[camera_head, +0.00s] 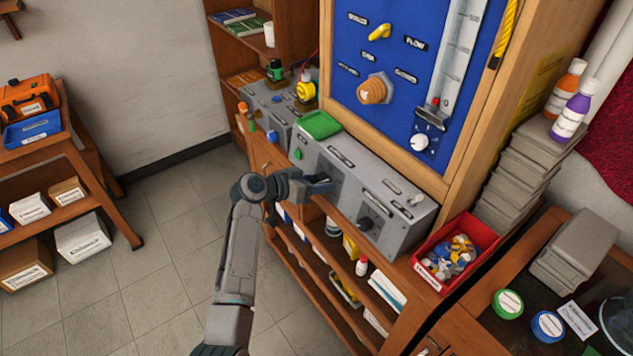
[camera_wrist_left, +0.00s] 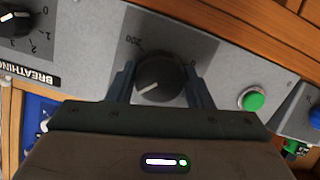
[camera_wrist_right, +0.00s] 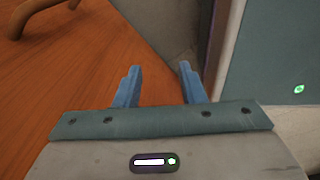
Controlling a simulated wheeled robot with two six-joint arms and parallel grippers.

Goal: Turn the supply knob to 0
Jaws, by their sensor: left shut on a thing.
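The supply knob (camera_wrist_left: 160,76) is round and black, on the grey panel (camera_wrist_left: 221,70). In the left wrist view its white pointer line points to the lower left; a "200" mark is at its upper left and a "0" at its upper right. My left gripper (camera_wrist_left: 160,84) is shut on the knob, one finger on each side. In the head view my left gripper (camera_head: 325,183) is at the front of the grey control box (camera_head: 352,172) and hides the knob. My right gripper (camera_wrist_right: 158,78) is open and empty, with nothing between its fingers.
A green button (camera_wrist_left: 252,99) is right of the knob in the left wrist view, and another black knob (camera_wrist_left: 14,20) is at upper left. A green tray (camera_head: 319,125) lies on the box. A red bin (camera_head: 456,250) stands to the right.

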